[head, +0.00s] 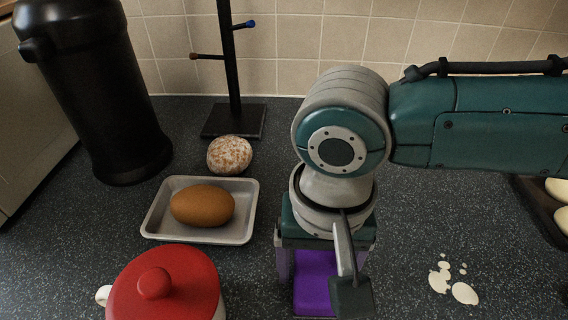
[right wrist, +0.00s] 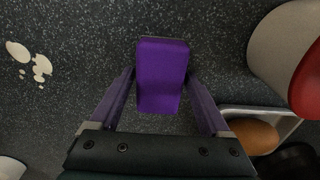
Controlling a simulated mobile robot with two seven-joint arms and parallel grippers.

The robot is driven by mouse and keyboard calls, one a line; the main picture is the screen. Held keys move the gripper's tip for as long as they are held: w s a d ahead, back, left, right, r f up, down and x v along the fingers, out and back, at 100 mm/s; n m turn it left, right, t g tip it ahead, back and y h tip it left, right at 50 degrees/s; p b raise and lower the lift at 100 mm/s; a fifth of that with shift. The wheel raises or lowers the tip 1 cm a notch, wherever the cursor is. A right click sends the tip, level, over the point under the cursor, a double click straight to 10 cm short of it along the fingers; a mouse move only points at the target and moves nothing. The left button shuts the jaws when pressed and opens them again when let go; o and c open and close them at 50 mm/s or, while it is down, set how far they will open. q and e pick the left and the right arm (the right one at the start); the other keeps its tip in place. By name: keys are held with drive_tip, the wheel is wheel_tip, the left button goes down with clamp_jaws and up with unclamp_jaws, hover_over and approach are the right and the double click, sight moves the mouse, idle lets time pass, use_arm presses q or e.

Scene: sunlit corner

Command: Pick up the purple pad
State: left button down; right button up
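The purple pad (head: 314,276) lies on the dark speckled counter, low in the middle of the head view, partly hidden by my right gripper. In the right wrist view the purple pad (right wrist: 161,75) shows as an upright block-like shape between the fingers. My right gripper (head: 322,268) points down over it. In the right wrist view my right gripper (right wrist: 160,72) is open, one finger on each side of the pad, tips close to its sides. I cannot tell whether they touch it. My left gripper is not in view.
A red-lidded pot (head: 185,292) stands left of the pad. Behind it are a grey tray (head: 246,213) with a brown egg-shaped item (head: 202,205), a speckled ball (head: 229,155), a black stand (head: 233,121) and a black flask (head: 92,95). Pale spots (head: 464,293) mark the counter at right.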

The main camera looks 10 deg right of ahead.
sight(317, 268)
drive_tip(key=c, duration=1)
drive_tip(key=shift+r, duration=0.1)
drive_tip(key=shift+c, duration=0.2)
wheel_tip(317, 268, up, 20)
drive_tip(key=p, duration=0.3)
